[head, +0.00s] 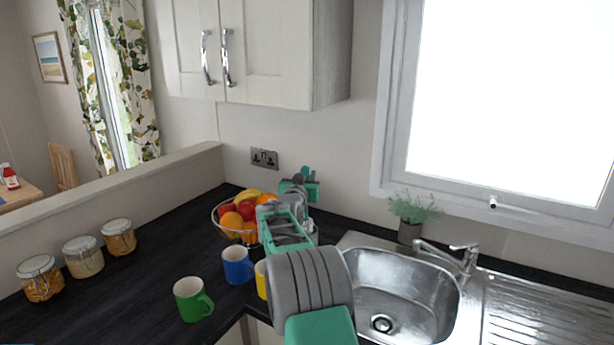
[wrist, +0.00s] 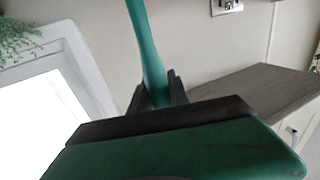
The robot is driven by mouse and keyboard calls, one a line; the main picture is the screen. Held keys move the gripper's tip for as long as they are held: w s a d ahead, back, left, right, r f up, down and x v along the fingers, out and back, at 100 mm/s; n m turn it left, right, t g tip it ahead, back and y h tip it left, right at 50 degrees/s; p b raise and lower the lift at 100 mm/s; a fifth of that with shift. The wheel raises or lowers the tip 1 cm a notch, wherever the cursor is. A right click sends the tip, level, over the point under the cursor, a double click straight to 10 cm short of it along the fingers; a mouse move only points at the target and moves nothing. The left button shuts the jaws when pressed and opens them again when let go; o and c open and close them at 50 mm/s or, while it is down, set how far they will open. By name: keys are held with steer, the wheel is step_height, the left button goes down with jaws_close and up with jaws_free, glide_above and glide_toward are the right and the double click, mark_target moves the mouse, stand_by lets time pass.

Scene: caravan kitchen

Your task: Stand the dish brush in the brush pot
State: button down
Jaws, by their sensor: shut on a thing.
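My gripper (head: 299,186) is above the back of the counter, between the fruit bowl and the sink. In the wrist view my gripper (wrist: 158,92) is shut on a slim green handle, which I take to be the dish brush (wrist: 147,42). The handle runs from between the dark fingers to the picture's top edge. Its far end is out of that view, and I cannot make out the brush clearly in the head view.
A wire fruit bowl (head: 232,236) stands left of my arm. Green (head: 189,301), blue (head: 236,267) and yellow (head: 261,280) mugs are in front of it. Jars line the left counter. A sink (head: 405,297), tap (head: 463,259) and potted plant (head: 412,215) are right. A cupboard (head: 262,50) hangs above.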

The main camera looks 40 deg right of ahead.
steer(key=shift+f+b, duration=2.4)
steer(key=shift+f, duration=0.2)
steer(key=c, duration=1.2)
jaws_free()
steer(key=shift+o, duration=0.2)
steer(key=b+v, duration=0.2)
steer(key=v, duration=0.5)
steer(key=shift+s+a, duration=0.25)
steer(key=shift+a, duration=0.05)
